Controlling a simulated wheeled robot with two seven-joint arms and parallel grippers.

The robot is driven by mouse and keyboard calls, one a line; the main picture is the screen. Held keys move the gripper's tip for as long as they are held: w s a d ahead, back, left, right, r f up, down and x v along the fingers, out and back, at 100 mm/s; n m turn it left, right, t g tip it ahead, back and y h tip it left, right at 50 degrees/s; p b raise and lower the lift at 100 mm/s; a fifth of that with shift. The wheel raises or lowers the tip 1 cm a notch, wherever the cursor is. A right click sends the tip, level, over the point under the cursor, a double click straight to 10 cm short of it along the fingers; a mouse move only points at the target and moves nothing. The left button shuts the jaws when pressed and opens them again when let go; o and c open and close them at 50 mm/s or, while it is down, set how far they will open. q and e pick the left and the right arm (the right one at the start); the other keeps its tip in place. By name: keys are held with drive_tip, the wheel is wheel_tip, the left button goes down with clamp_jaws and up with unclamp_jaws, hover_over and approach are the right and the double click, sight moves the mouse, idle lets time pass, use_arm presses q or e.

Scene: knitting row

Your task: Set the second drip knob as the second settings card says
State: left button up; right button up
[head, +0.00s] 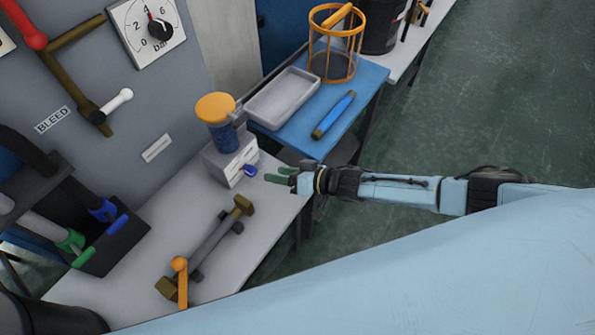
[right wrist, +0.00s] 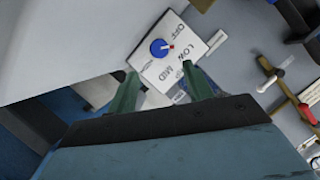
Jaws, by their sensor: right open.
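In the right wrist view the knob (right wrist: 160,48) is on a white plate (right wrist: 153,78) marked OFF, LOW, MID and a fourth, hard-to-read word. Its pointer lies to the right, around OFF and LOW; I cannot tell exactly. My right gripper (head: 276,174), with green fingers, is open and empty just right of the knob, apart from it. I cannot make out a readable settings card. My left gripper is not in view.
An orange-lidded blue jar (head: 222,117) stands on the box. A blue side table (head: 296,142) holds a grey tray (head: 284,97), a blue tool (head: 334,114) and an orange cage (head: 334,53). A dial (head: 147,30) and levers fill the panel. A brown-ended bar (head: 210,248) lies on the bench.

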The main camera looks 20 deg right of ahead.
drive_tip(key=v, duration=0.4)
drive_tip(key=shift+s+d+r+p, duration=0.1)
drive_tip(key=shift+s+d+p, duration=0.15)
drive_tip(key=shift+p, duration=0.1)
drive_tip(key=shift+s+d+r, duration=0.15)
drive_tip(key=shift+s+d, duration=0.1)
drive_tip(key=shift+d, duration=0.05)
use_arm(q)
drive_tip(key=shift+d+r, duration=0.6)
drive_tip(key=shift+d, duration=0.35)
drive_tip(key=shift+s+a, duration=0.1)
